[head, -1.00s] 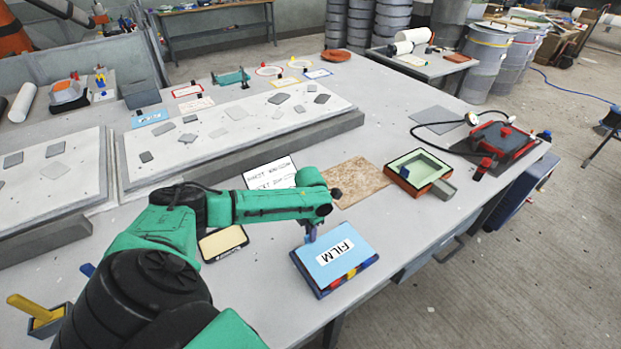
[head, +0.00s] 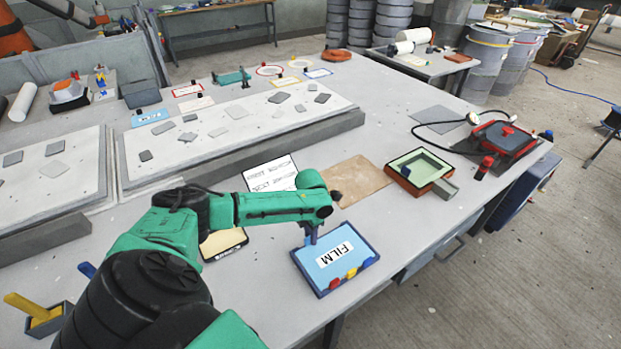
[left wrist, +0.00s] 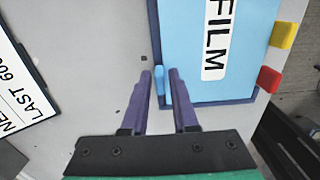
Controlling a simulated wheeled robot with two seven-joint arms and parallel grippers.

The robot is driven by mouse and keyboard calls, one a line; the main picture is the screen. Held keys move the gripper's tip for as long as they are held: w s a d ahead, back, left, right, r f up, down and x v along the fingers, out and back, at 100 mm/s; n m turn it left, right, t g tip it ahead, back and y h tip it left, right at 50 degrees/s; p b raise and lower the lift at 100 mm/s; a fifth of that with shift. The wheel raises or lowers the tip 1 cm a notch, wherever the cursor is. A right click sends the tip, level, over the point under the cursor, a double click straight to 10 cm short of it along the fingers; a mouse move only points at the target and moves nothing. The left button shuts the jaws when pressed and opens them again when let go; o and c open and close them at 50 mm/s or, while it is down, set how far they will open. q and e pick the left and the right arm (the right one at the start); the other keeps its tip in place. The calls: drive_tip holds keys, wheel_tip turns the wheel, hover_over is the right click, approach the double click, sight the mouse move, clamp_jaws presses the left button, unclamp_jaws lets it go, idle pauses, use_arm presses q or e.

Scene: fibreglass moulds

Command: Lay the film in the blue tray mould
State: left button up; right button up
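The film (head: 345,262), a light blue sheet with a white FILM label, lies in the blue tray mould (head: 322,294); the dark blue rim shows around it. In the left wrist view the film (left wrist: 235,85) fills the tray mould up to its rim (left wrist: 215,102). My left gripper (head: 311,238) is at the tray's left edge. In the left wrist view its two fingers (left wrist: 164,75) stand apart, with a small light blue tab (left wrist: 161,88) at the tray's edge between them and a narrow gap visible. My right gripper is out of view.
Red (head: 337,284) and yellow (head: 351,273) tabs sit along the tray's front side, close to the table edge. A brown board (head: 360,183), a white card (head: 272,175) and an orange-sided green mould (head: 420,168) lie behind.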

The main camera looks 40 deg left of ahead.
use_arm(q)
drive_tip(key=shift+o, duration=0.6)
wheel_tip(320, 180, up, 15)
drive_tip(key=b, duration=0.2)
drive_tip(key=shift+f, duration=0.2)
